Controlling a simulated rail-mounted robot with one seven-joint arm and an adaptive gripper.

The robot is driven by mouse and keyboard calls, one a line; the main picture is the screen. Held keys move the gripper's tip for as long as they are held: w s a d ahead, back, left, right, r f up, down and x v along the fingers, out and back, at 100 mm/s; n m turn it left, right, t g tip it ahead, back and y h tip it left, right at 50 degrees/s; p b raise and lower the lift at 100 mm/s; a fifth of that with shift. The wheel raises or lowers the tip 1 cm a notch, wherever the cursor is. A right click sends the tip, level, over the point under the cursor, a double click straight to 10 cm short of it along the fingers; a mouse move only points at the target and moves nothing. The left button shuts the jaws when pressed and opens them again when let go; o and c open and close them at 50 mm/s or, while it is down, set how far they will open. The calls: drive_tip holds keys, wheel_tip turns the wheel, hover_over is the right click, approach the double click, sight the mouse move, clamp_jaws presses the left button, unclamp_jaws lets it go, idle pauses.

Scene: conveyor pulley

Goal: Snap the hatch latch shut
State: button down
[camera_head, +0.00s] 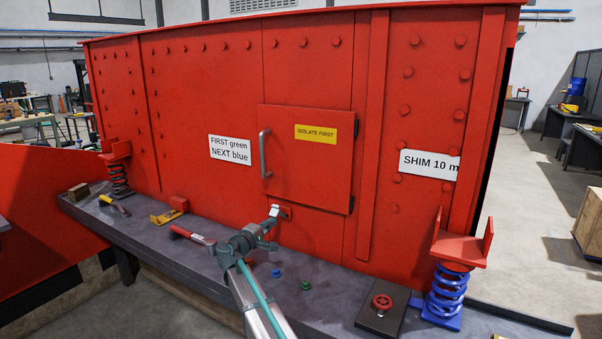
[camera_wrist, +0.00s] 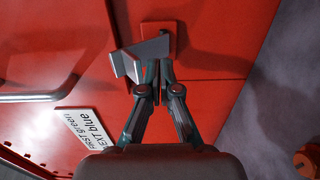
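The red hatch (camera_head: 290,172) lies flat in the red panel, with a grey handle (camera_head: 263,153) at its left edge and hinges at its right. The metal hatch latch (camera_head: 276,211) sits on a small red mount just below the hatch; in the wrist view its grey lever (camera_wrist: 124,64) sticks out towards the left. My gripper (camera_head: 270,231) is at the latch from below. In the wrist view my gripper (camera_wrist: 158,76) has its fingertips close together, overlapping the lever. I cannot tell whether the lever is between them.
A grey bench ledge (camera_head: 335,293) runs below the panel. A blue spring (camera_head: 449,290) stands at the right.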

drive_tip(key=shift+r, duration=0.2)
drive_tip(key=shift+w+d+r, duration=0.1)
drive_tip(key=shift+w+r, duration=0.1)
drive_tip(key=shift+r, duration=0.4)
drive_tip(key=shift+w+d+r, duration=0.15)
drive_tip(key=shift+w+r, duration=0.1)
drive_tip(key=shift+r, duration=0.3)
idle(0.4)
